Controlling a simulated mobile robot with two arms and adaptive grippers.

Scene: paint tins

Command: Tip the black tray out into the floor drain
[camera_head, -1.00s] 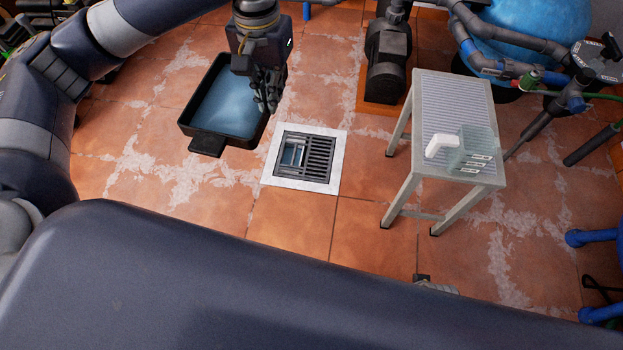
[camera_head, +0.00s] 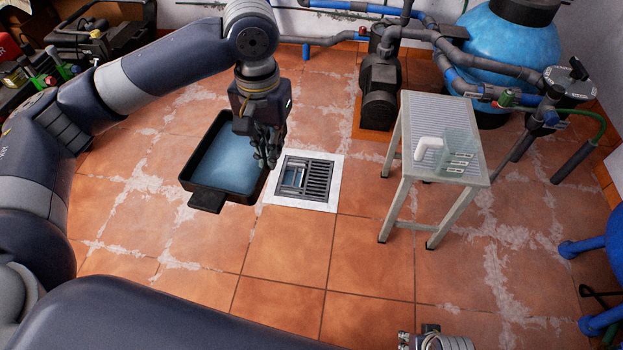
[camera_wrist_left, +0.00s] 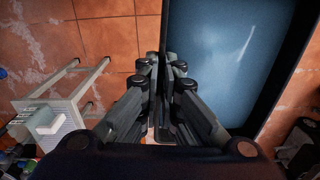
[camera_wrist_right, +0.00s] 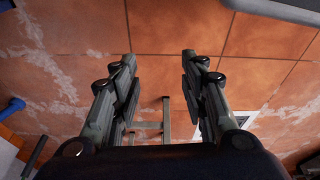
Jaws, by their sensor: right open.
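The black tray (camera_head: 190,182) has a short tab handle at its near end and holds bluish liquid (camera_head: 225,160). It looks level, just left of the floor drain (camera_head: 325,200); I cannot tell whether it touches the floor. The drain has a pale square frame and a dark grate, with an open gap on its left. My left gripper (camera_head: 268,160) is at the tray's right rim. In the left wrist view, its fingers (camera_wrist_left: 167,68) are closed around the rim. My right gripper (camera_wrist_right: 160,62) is open and empty above bare tiles, away from the tray.
A pale slatted stool (camera_head: 420,115) stands right of the drain, with a white item and a clear box on top. A dark pump (camera_head: 380,90) and blue tank (camera_head: 510,55) with pipes stand behind. Tiles in front of the drain are clear.

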